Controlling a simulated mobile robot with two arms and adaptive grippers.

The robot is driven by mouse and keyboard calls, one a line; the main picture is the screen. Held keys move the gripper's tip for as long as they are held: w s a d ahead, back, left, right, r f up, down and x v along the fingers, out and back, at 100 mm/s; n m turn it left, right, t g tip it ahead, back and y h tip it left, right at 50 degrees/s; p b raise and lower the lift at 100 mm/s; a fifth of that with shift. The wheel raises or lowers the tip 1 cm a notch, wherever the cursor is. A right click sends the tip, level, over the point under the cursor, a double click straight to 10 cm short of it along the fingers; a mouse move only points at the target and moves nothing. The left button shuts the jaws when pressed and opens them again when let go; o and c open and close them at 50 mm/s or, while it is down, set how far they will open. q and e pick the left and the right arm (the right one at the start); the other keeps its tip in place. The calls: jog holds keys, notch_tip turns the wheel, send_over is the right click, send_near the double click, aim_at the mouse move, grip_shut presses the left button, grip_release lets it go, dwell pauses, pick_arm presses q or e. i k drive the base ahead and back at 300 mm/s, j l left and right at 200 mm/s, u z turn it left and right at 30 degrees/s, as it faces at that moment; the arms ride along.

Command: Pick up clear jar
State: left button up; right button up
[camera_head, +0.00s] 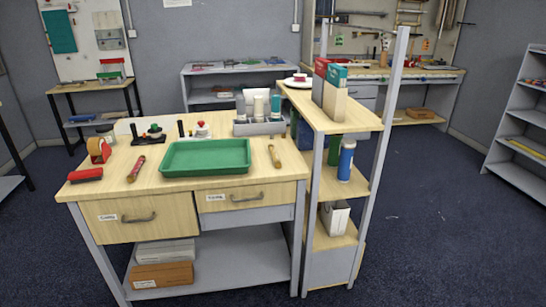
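A small jar-like container (106,134) stands at the back left of the wooden workbench, behind a red tape dispenser. It looks pale and see-through with a darker top, but it is too small to be sure that it is the clear jar. The tape dispenser partly hides its lower part. Neither of my grippers shows in the head view.
The workbench (112,185) carries a green tray (207,170), the tape dispenser (98,150), a red stapler-like thing (86,175) and a grey bin (259,129) with white bottles. A tall shelf rack (345,118) adjoins its right end. Blue floor (430,240) lies open at right.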

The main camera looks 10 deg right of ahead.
aim_at(110, 138)
jog(key=u, duration=0.25)
jog(key=i+j+u, duration=0.2)
jog(key=u, duration=0.25)
jog(key=i+j+u, duration=0.15)
jog(key=u, duration=0.3)
jog(key=i+u, duration=0.4)
jog(key=i+j+u, duration=0.1)
jog(key=i+u, duration=0.15)
jog(key=i, duration=0.45)
jog(key=i+u, duration=0.3)
jog(key=i, duration=0.35)
jog(key=i+l+u, duration=0.25)
jog(key=i, duration=0.45)
jog(key=i+z, duration=0.5)
jog(key=i+j+z, duration=0.25)
jog(key=i+z, duration=0.2)
jog(key=i, duration=0.2)
jog(key=i+l+z, duration=0.2)
jog(key=i+z, duration=0.15)
jog(key=i, duration=0.15)
jog(key=i+z, duration=0.7)
jog(key=i, duration=0.3)
jog(key=i+j+z, duration=0.2)
jog(key=i, duration=0.2)
jog(key=i+j+z, duration=0.2)
jog(key=i, duration=0.25)
jog(key=i+j+z, duration=0.2)
jog(key=i, duration=0.2)
jog(key=z, duration=2.25)
